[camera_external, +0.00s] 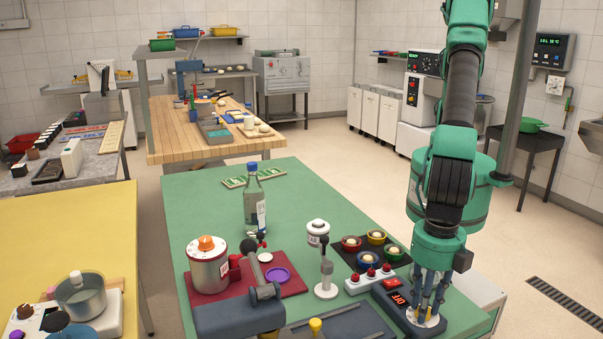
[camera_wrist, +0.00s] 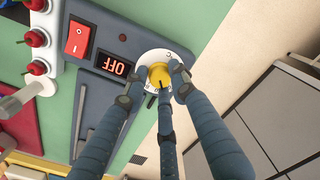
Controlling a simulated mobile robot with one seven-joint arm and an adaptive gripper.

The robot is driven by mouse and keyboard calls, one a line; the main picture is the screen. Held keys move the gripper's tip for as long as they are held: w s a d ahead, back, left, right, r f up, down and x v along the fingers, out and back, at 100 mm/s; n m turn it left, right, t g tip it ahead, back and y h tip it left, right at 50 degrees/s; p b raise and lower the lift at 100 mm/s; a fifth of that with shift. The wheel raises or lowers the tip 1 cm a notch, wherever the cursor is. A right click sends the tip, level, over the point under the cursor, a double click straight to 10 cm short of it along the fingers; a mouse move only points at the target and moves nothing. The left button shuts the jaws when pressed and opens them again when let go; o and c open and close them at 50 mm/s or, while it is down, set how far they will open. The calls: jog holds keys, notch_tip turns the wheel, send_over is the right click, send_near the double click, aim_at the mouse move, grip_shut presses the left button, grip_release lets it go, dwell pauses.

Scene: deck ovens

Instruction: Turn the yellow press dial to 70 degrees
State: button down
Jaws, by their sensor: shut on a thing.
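The yellow press dial (camera_wrist: 158,74) sits on a white round scale at one end of a dark grey control box (camera_external: 390,302). My gripper (camera_wrist: 161,82) points down over it, with its blue fingers closed around the yellow knob. In the external view my gripper (camera_external: 428,313) stands over the white scale (camera_external: 418,319), and the fingers mostly hide the knob. A display beside the dial reads OFF, upside down in the wrist view (camera_wrist: 113,66). The scale's markings are too small and covered to read.
A red rocker switch (camera_wrist: 78,38) is on the same box. Red-knobbed switches (camera_external: 369,274) and small bowls (camera_external: 393,252) stand close by on the green table (camera_external: 200,190). A lever (camera_external: 326,268) and a bottle (camera_external: 254,203) stand farther left. The table's right edge is close to the box.

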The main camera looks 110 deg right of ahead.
jog(key=shift+m+p, duration=0.7)
jog(key=shift+m, duration=1.1)
jog(key=c, duration=1.4)
grip_release()
jog(key=shift+r, duration=0.15)
notch_tip(320, 180, up, 12)
